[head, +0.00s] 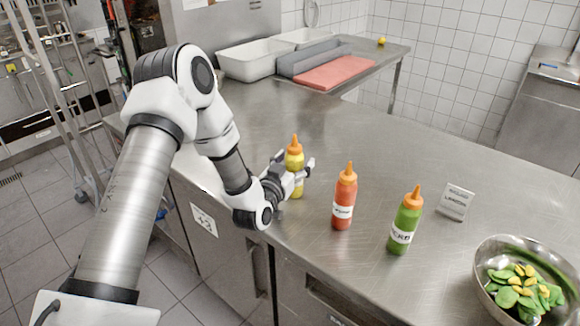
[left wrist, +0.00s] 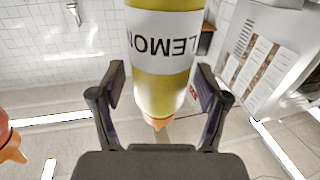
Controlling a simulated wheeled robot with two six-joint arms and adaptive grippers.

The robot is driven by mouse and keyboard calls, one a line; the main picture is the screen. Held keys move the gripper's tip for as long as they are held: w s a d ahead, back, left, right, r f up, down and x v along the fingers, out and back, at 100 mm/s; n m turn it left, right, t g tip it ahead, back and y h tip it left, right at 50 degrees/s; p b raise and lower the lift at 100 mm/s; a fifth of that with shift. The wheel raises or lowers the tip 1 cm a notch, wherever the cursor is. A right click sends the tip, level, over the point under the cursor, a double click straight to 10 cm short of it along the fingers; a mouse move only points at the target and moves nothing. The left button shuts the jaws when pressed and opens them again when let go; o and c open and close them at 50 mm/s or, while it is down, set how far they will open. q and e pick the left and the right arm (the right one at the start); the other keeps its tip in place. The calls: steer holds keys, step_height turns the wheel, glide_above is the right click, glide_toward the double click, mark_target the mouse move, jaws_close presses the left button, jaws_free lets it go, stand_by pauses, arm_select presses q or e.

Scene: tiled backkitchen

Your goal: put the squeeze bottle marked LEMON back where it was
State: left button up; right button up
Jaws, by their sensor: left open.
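The yellow LEMON squeeze bottle (head: 294,161) with an orange nozzle stands upright on the steel counter, left of the red bottle. My left gripper (head: 297,172) is open around the bottle, one finger on each side. In the left wrist view, gaps show between the fingers and the bottle. A small card (head: 456,201), apparently reading LEMON, stands to the right beyond the green bottle. My right gripper is not in view.
A red bottle (head: 344,197) and a green bottle (head: 406,222) stand to the right on the counter. A metal bowl (head: 497,251) of green and yellow pieces is at the lower right. White tubs (head: 247,62) and a red board (head: 338,73) are at the back. The counter's middle is clear.

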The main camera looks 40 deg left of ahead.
arm_select(q)
steer(key=s+d+b, duration=0.2)
steer(key=s, duration=1)
steer(key=shift+b, duration=0.35)
